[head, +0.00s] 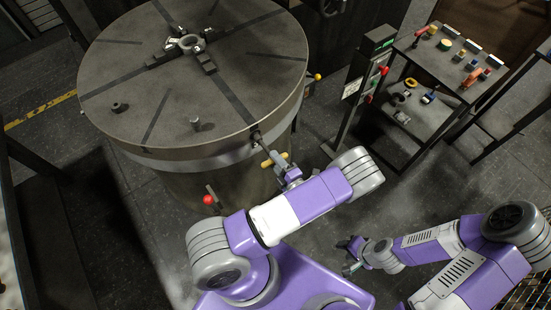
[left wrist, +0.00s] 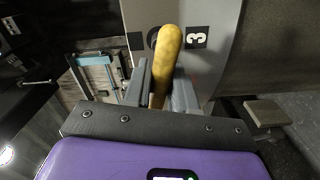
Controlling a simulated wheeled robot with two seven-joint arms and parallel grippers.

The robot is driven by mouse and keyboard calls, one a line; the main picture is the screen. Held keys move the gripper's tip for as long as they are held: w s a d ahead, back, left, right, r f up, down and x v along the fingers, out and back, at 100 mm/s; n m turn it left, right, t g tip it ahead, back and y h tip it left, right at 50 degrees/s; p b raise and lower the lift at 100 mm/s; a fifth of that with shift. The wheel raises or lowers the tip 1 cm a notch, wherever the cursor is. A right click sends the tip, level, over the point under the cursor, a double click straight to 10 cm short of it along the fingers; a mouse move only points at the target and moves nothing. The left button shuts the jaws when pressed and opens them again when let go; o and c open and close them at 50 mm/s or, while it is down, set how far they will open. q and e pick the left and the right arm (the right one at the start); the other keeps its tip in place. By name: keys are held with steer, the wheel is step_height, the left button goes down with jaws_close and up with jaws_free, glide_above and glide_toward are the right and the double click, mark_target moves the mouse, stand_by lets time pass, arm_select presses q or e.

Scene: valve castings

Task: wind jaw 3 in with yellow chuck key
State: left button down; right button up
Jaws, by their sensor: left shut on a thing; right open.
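The large round chuck table (head: 130,62) fills the upper left of the head view, with a ring-shaped casting (head: 187,43) among the jaws at its centre. One jaw (head: 208,62) lies on the slot that runs toward my left gripper (head: 280,167). That gripper is shut on the yellow chuck key (head: 268,163), beside the table rim. The key's shaft reaches the rim; how deep it sits is hidden. In the left wrist view the yellow handle (left wrist: 166,60) stands between the fingers, beside a "3" label (left wrist: 196,37). My right gripper (head: 350,258) is open and empty, low over the floor.
A red-knobbed lever (head: 208,200) and a yellow-knobbed one (head: 317,77) stick out near the table. A control post (head: 365,75) stands right of it. A tool cart (head: 455,75) holds several tools at the upper right. The floor between is clear.

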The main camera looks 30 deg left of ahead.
arm_select(q)
steer(key=shift+m, duration=0.4)
steer(key=shift+n, duration=0.7)
steer(key=m, duration=0.2)
steer(key=shift+r+m+p, duration=0.1)
steer(key=shift+m+p, duration=0.2)
steer(key=shift+p, duration=0.05)
steer(key=shift+m, duration=0.7)
